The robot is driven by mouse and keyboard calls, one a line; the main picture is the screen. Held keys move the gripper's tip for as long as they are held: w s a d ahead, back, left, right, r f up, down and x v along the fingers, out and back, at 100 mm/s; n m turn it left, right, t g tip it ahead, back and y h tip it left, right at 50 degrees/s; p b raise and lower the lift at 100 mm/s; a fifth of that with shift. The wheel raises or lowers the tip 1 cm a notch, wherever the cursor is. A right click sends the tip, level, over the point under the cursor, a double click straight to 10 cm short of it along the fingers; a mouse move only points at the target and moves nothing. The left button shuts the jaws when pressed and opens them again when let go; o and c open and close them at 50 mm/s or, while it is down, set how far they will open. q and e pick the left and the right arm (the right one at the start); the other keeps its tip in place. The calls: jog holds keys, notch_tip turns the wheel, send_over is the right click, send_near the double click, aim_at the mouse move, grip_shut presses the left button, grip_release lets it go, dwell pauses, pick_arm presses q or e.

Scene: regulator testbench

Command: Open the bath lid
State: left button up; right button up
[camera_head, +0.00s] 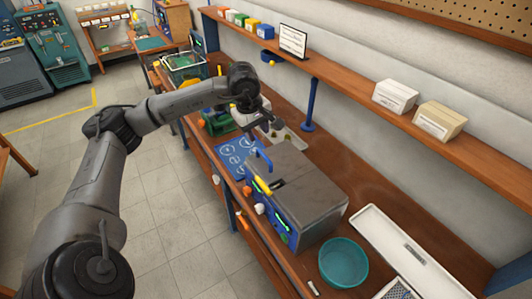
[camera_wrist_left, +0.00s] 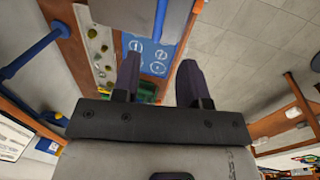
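The bath (camera_head: 318,215) is a grey metal box on the bench in the head view. Its grey lid (camera_head: 283,165) lies flat and looks shut, with a blue bar handle (camera_head: 264,159) on its far left part. In the left wrist view, a grey edge of the lid (camera_wrist_left: 113,12) and the blue handle (camera_wrist_left: 160,18) show at the top. My left gripper (camera_head: 270,125) is above the bench just beyond the lid. Its two dark fingers are apart and empty in the left wrist view (camera_wrist_left: 158,68), and clear of the handle. My right gripper is not in view.
A blue mat with white circles (camera_head: 236,153) lies beside the bath. A teal bowl (camera_head: 343,262) and a long white tray (camera_head: 392,238) stand on its near side. A blue post (camera_head: 311,105) and a wooden shelf (camera_head: 345,82) run along the wall.

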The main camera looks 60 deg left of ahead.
aim_at(264, 155)
pick_arm(q)
jog(key=f, duration=0.3)
jog(key=w+f+p, duration=0.1)
jog(key=f, duration=0.2)
jog(key=w+f+p, duration=0.1)
jog(key=f, duration=0.3)
grip_shut()
dwell(0.4)
